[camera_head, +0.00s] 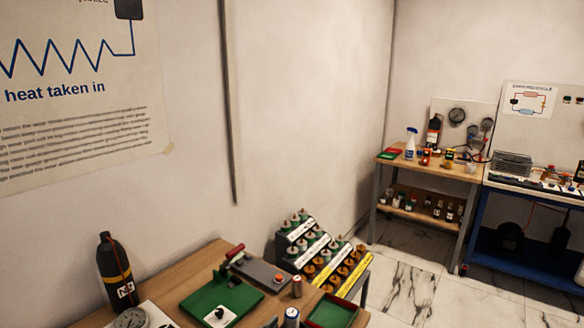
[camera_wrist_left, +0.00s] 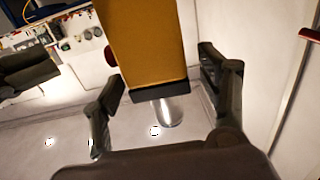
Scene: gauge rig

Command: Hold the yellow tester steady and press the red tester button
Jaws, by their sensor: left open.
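In the left wrist view a yellow block-shaped tester (camera_wrist_left: 143,42) fills the upper middle. It has a dark end (camera_wrist_left: 160,91) and a silver cylinder (camera_wrist_left: 169,111) below that. A dark red round button (camera_wrist_left: 110,56) shows at its left side. My left gripper (camera_wrist_left: 162,64) is open, with one finger on each side of the tester. A gap shows between the tester and the right finger. The left finger is close to the tester's left edge; I cannot tell if it touches. Neither gripper shows in the head view, and I cannot make out the tester there.
In the head view a wooden bench (camera_head: 190,262) holds a black N2 bottle (camera_head: 116,270), a green plate (camera_head: 215,302), a grey device (camera_head: 262,272) and a stepped rack of fittings (camera_head: 305,245). A second bench (camera_head: 465,172) stands at the back right. Marble floor (camera_head: 415,275) lies open between.

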